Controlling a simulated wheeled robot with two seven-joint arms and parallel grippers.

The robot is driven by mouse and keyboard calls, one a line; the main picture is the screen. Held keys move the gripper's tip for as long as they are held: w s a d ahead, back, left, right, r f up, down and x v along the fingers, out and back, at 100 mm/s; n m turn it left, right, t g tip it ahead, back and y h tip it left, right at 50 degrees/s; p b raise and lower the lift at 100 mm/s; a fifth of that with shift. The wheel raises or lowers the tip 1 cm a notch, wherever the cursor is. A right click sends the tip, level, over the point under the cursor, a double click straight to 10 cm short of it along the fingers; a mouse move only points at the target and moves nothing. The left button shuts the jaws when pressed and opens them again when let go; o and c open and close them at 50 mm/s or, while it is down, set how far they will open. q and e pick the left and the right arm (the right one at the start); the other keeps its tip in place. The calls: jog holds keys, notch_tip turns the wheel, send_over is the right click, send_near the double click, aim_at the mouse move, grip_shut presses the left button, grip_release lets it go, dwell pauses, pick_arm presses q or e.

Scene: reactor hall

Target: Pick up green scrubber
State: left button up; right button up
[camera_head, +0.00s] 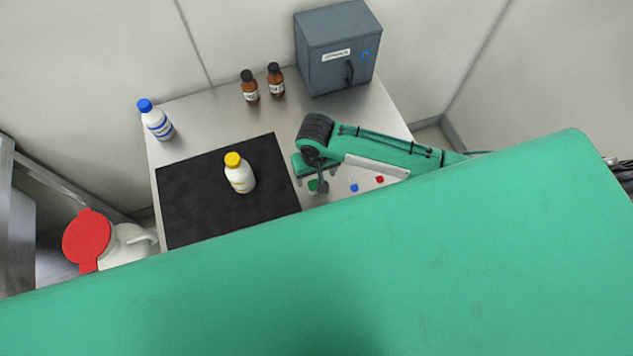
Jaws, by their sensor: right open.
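A small green piece (313,186), which may be the green scrubber, shows on the metal table just right of the black mat. It is partly hidden by my right gripper (320,185), which comes down beside or over it with its jaws open. Whether the fingers straddle or touch the piece I cannot tell. My right arm reaches in from the right above the table. My left gripper is not in view.
A small blue item (354,188) and a red item (380,179) lie right of the gripper, by a white panel (376,166). A yellow-capped bottle (240,176) stands on the black mat (195,215). Brown bottles (250,90) and a grey box (325,60) stand behind.

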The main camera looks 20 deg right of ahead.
jog(key=shift+f+p, duration=0.45)
jog(key=shift+f, duration=0.15)
notch_tip(320, 180, down, 3)
jog(key=shift+d+f+p, duration=0.15)
jog(key=shift+p, duration=0.4)
jog(key=shift+f, duration=0.4)
jog(key=c, duration=1)
